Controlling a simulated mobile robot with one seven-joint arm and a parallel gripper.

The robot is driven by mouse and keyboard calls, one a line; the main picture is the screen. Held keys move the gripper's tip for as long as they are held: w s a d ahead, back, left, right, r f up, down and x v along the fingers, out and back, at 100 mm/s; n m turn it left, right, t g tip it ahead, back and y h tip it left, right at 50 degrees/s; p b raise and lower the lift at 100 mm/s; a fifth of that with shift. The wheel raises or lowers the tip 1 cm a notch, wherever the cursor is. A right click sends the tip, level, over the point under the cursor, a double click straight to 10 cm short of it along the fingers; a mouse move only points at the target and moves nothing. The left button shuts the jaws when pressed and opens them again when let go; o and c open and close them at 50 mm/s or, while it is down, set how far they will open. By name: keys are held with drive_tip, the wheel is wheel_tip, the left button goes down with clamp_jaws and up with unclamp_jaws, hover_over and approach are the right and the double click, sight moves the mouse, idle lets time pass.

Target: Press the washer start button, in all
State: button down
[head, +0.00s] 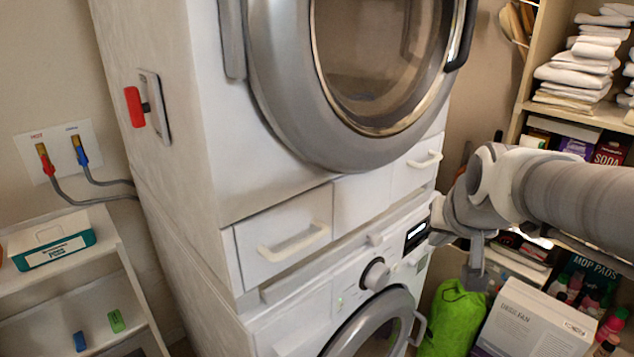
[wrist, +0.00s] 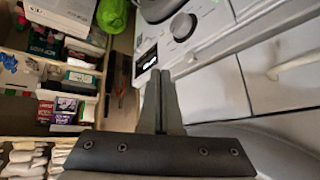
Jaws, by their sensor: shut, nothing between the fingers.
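The washer (head: 300,330) is the lower of two stacked white machines, with a round knob (head: 375,275) and a dark display (head: 415,236) on its front panel. The wrist view also shows the knob (wrist: 183,26) and the display (wrist: 147,61). I cannot tell which small mark on the panel is the start button. My gripper (wrist: 159,72) is shut and empty, its fingers pointing towards the panel, with the tips appearing close to the display end. I cannot tell whether they touch it. In the head view my arm reaches in from the right and the fingertips are hard to make out.
The dryer (head: 270,90) stands above, with handled drawers (head: 285,235) below its door. To the right are a green bag (head: 455,318), a white box (head: 535,325) and shelves with towels (head: 580,65). A low white shelf (head: 75,285) stands left.

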sight(395, 268)
drive_tip(key=w+d+f+m+h+b, duration=0.2)
drive_tip(key=w+d+f, duration=0.3)
drive_tip(key=w+d, duration=0.15)
drive_tip(key=w+d+f+m+t+b, duration=0.1)
drive_tip(key=w+f+m+t+b, duration=0.1)
drive_tip(key=f, duration=0.6)
drive_tip(key=w+d+f+m+t+y+b, duration=0.1)
drive_tip(key=w+d+f+m+t+b, duration=0.1)
drive_tip(key=f+b, duration=0.3)
drive_tip(key=w+d+f+m+t+b, duration=0.1)
drive_tip(key=w+f+m+t+b, duration=0.2)
drive_tip(key=f, duration=0.9)
drive_tip(key=shift+d+f+t+b, duration=0.2)
drive_tip(key=shift+d+t+b, duration=0.2)
drive_tip(key=shift+b, duration=0.1)
drive_tip(key=w+a+b, duration=0.1)
drive_tip(key=w+a, duration=0.4)
drive_tip(key=w, duration=0.2)
drive_tip(key=shift+b, duration=0.35)
drive_tip(key=shift+a, duration=0.15)
drive_tip(key=shift+w+a, duration=0.25)
drive_tip(key=shift+w, duration=0.1)
